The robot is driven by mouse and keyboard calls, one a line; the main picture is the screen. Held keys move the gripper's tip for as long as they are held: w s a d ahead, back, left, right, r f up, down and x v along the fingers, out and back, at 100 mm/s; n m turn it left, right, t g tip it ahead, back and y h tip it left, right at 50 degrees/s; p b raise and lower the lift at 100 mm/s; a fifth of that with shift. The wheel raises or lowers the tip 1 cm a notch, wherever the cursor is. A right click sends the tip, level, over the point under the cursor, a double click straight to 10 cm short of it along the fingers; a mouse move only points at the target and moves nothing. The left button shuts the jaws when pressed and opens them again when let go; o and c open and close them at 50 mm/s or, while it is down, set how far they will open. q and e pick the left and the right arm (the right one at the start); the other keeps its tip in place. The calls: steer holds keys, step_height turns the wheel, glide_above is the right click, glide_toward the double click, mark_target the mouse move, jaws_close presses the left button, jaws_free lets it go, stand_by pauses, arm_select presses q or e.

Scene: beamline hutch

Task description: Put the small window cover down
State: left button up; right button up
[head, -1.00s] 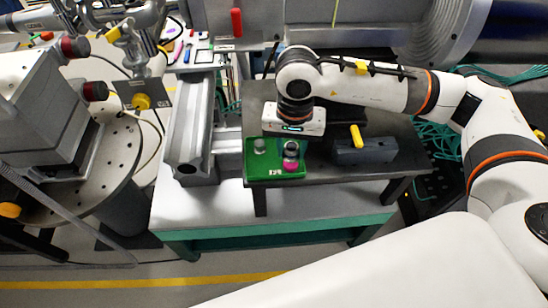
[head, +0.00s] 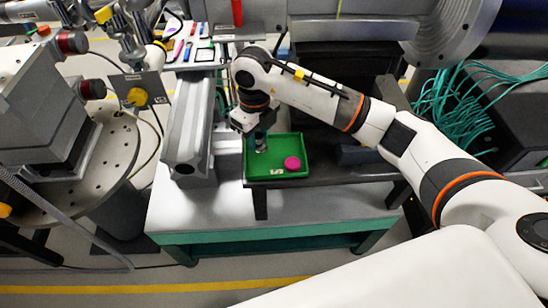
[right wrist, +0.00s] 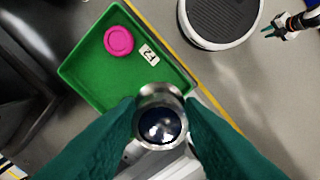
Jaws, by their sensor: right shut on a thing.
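A round magenta cap (head: 292,163), which looks like the small window cover, lies flat in the right part of the green tray (head: 304,150). It also shows in the right wrist view (right wrist: 118,41), apart from my fingers. My right gripper (head: 258,137) is over the tray's left part. Its teal fingers (right wrist: 163,122) are shut on a short metal cylinder (right wrist: 150,92) with a dark glassy top. The cylinder also shows in the head view (head: 261,149). I cannot tell whether it touches the tray floor. My left gripper is not in view.
The tray has a white label (right wrist: 149,55) near the cap and stands on a dark bench (head: 330,180). A grey box (head: 358,154) is partly behind my right arm. A metal rail (head: 188,130) stands left of the tray. Teal cables (head: 455,110) lie at the right.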

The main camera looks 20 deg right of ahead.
steer(key=p, duration=0.1)
glide_above(260, 168)
step_height(260, 168, down, 5)
steer(key=shift+f, duration=0.2)
steer(key=shift+f+p, duration=0.5)
steer(key=shift+f, duration=1.95)
steer(key=o, duration=0.7)
step_height(260, 168, up, 12)
steer(key=shift+r+b, duration=0.2)
steer(key=shift+b, duration=0.7)
steer(key=shift+a+f, duration=0.1)
steer(key=shift+a, duration=0.05)
